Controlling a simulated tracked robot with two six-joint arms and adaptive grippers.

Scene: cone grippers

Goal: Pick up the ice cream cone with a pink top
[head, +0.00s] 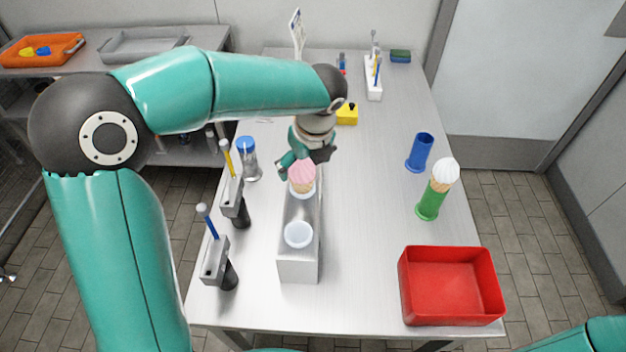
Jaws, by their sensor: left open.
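The ice cream cone with a pink top (302,173) stands upright in the rear hole of a grey metal holder (298,262) on the table. My left gripper (293,169) is open at the pink top, with one finger at its left side and the dark part of the gripper just above and behind it. I cannot tell whether the fingers touch it. The holder's front hole (298,234) is empty. My right gripper is out of view; only a bit of my right arm shows at the lower right.
A white-topped cone (445,172) stands in a green holder (429,205), beside an empty blue cylinder (420,152). A red bin (450,287) is at the front right. Two stands with upright tools (214,260) are left of the metal holder. A yellow block (347,114) is behind.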

